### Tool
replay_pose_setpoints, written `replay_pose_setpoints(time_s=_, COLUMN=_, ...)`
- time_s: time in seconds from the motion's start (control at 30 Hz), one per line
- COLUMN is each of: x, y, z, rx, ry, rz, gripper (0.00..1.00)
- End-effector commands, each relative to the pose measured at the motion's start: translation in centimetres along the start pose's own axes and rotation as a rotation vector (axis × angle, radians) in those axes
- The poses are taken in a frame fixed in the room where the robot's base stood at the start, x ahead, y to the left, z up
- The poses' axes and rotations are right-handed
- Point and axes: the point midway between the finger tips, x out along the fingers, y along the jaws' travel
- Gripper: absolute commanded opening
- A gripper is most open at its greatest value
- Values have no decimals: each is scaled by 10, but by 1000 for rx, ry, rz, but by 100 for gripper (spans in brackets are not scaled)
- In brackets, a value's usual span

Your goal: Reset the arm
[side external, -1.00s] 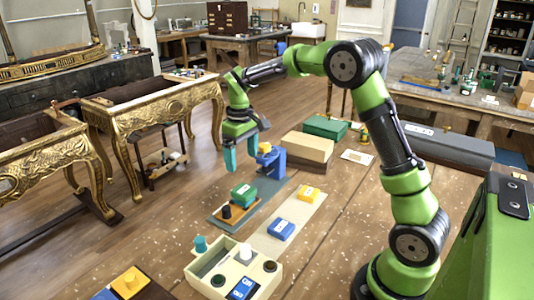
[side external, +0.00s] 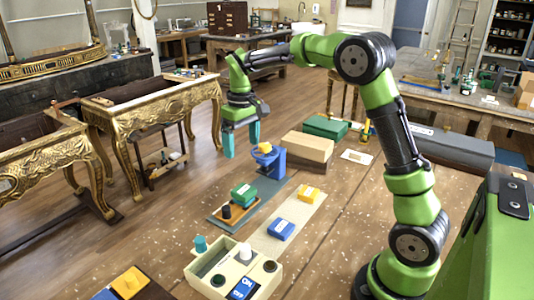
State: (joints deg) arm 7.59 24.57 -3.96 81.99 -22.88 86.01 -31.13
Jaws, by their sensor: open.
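My gripper (side external: 241,139) is green with two teal fingers. It points down and hangs in the air above the far left part of the table, up and to the left of a blue stand (side external: 269,162). The fingers are apart with nothing between them. The stand has a small yellow block (side external: 264,148) on its top. My gripper appears clear of the stand and block.
A green block (side external: 243,194) and a black knob stand on a wooden board. Blue (side external: 281,230) and yellow (side external: 309,193) blocks lie on a pale strip. A cream control box (side external: 225,278) is in front. Tan (side external: 305,148) and green (side external: 326,127) boxes stand behind.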

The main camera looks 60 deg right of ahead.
Motion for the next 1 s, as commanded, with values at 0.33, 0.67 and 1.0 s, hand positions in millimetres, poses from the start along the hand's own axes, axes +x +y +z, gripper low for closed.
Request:
replay_pose_setpoints(time_s=0.33, x=-33, y=-49, z=95, rx=192, ry=220, rz=-119, gripper=88)
replay_pose_setpoints(time_s=0.67, x=-42, y=-85, z=200, rx=285, ry=449, rz=-262, gripper=88)
replay_pose_setpoints(time_s=1.0, x=-54, y=-93, z=229, rx=249, ry=556, rz=-307, gripper=88)
